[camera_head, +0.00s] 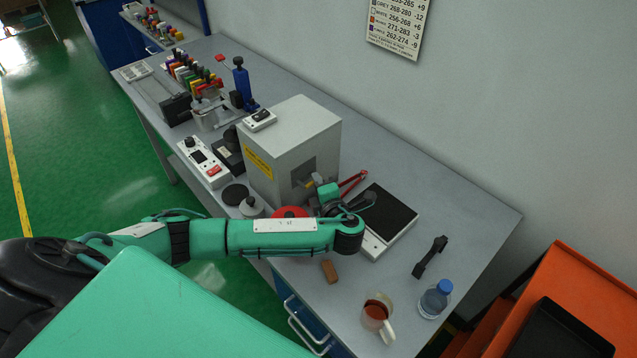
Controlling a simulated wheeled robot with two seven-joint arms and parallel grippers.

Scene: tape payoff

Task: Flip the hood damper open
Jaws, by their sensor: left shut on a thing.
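A grey box-shaped housing (288,150) with a yellow label (258,160) stands mid-bench; I cannot tell for sure that it is the hood. It has a dark square opening in its front right face. No damper flap shows clearly. My left arm reaches in from the left, and my left gripper (312,182) is at this opening. Its jaws are shut on a small yellowish piece (314,177), mostly hidden by the gripper; I cannot tell whether this is part of the damper. My right gripper is not in view.
Right of the gripper are red-handled pliers (353,182) and a black-topped scale (385,217). A red disc (290,212) is partly behind my arm. Instruments crowd the bench's left.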

